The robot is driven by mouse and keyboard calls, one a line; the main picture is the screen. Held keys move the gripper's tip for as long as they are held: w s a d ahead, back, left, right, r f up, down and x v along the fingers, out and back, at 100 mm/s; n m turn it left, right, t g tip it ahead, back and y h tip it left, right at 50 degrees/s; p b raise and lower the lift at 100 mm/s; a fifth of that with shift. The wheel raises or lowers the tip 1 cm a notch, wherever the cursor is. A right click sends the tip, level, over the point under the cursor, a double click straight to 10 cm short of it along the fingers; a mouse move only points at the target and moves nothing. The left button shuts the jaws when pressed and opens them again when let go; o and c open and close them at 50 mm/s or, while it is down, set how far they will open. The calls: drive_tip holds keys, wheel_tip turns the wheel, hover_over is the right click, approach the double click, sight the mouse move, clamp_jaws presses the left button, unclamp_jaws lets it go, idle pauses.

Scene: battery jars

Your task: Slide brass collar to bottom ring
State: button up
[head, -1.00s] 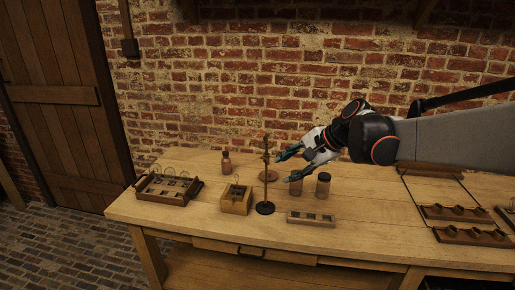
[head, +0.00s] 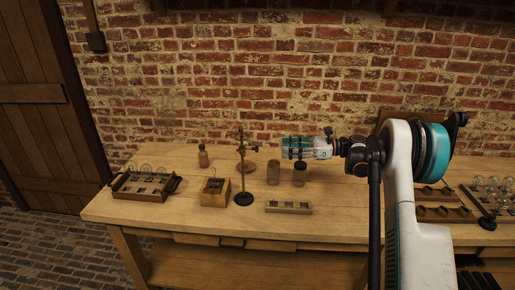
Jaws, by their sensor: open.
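A thin dark stand (head: 242,177) rises from a round black base on the table, left of the middle in the head view. A small brass-coloured collar (head: 241,149) sits on its rod in the upper part. The bottom ring is too small to make out. My gripper (head: 285,148) is open and empty, pointing left. In the picture it is to the right of the rod, at about the collar's height, and apart from it. Its teal fingers overlap the brick wall behind.
Two brown jars (head: 273,174) stand below my gripper. A wooden box (head: 215,198) and a brown bottle (head: 203,156) are left of the stand. A slotted wooden block (head: 289,207) lies in front. A tray (head: 121,188) with glass pieces is at far left.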

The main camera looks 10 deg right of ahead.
sight(257, 148)
drive_tip(key=shift+y, duration=0.5)
drive_tip(key=b+x, duration=0.1)
drive_tip(key=x, duration=0.3)
drive_tip(key=f+b+x, duration=0.1)
drive_tip(key=x, duration=0.3)
drive_tip(key=b+x, duration=0.1)
drive_tip(key=x, duration=0.3)
drive_tip(key=shift+w+f, duration=0.15)
drive_tip(key=shift+w, duration=0.05)
